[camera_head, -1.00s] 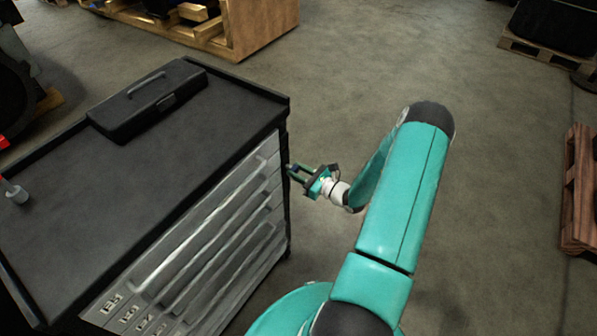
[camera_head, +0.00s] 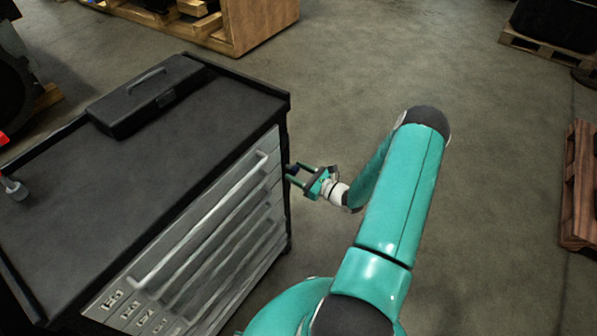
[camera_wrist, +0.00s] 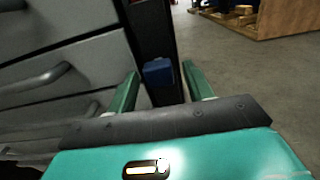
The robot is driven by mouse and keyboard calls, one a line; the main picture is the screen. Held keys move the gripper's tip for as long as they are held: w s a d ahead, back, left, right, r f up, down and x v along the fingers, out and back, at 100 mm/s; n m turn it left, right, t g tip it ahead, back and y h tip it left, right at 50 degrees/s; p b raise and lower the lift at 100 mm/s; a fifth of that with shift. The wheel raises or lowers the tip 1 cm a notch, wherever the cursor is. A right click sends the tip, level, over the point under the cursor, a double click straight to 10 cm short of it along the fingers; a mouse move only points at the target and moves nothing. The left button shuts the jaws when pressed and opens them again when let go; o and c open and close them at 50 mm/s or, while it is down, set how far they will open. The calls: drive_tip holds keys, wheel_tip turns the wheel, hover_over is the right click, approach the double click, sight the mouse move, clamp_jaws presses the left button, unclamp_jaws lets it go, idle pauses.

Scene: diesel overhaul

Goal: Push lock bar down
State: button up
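A small blue block (camera_wrist: 159,74) sits on the dark corner post (camera_wrist: 151,32) of the tool cabinet; I take it as part of the lock bar. My gripper (camera_wrist: 162,88) has its two green fingers apart, one to each side of the block in the wrist view. I cannot tell whether either finger touches it. In the head view my gripper (camera_head: 293,175) is at the cabinet's front right corner, just below the top edge. The block is small and dark there.
The cabinet's black top (camera_head: 200,125) holds a black toolbox (camera_head: 150,95). Grey drawers with long handles (camera_head: 205,215) face my arm. A wooden crate (camera_head: 250,25) stands behind, and pallets (camera_head: 580,185) lie at right. The floor between is clear.

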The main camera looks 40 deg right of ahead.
drive_tip(key=shift+r, duration=0.1)
drive_tip(key=v, duration=1.4)
idle(0.3)
